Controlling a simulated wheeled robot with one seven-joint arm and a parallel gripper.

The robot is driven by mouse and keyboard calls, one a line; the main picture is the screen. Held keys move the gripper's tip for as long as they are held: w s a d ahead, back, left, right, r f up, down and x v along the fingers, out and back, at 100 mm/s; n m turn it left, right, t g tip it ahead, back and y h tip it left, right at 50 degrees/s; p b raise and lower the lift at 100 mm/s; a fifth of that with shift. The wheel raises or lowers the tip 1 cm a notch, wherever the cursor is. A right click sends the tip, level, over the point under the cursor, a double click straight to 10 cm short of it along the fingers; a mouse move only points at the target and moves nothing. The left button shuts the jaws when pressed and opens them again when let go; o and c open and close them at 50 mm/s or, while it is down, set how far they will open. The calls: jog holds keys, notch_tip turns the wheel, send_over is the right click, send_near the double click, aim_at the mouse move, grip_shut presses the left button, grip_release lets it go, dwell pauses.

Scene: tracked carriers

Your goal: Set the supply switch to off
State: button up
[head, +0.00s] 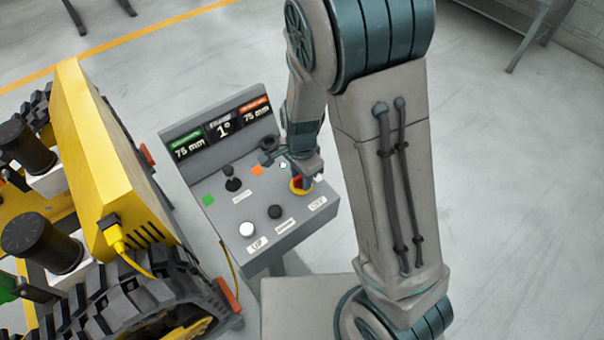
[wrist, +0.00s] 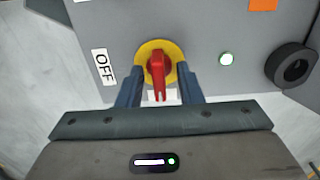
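The supply switch (wrist: 157,66) is a red rotary handle on a yellow disc on the grey control panel. In the wrist view the handle's long end points down toward my gripper's body, not at the OFF label (wrist: 104,68) to its left. My gripper (wrist: 159,80) has one blue-grey finger on each side of the red handle. Gaps show between the fingers and the handle, so it is open around it. In the head view the switch (head: 298,187) is at the panel's right edge, partly hidden by my gripper (head: 303,172).
A yellow tracked carrier (head: 105,160) stands close on the left.

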grip_shut()
jog(key=shift+n, duration=0.3)
jog(key=n+b, duration=0.2)
jog(key=n, duration=0.1)
jog(key=shift+w+n, duration=0.1)
jog(key=shift+n, duration=0.2)
jog(key=n+b, duration=0.2)
jog(key=n, duration=0.2)
jog(key=shift+n+b, duration=0.3)
jog(key=n+b, duration=0.1)
jog(key=n, duration=0.3)
jog(key=shift+b, duration=0.35)
jog(key=shift+r+n+b, duration=0.15)
jog(key=shift+n+b, duration=0.25)
jog(key=shift+n, duration=2.1)
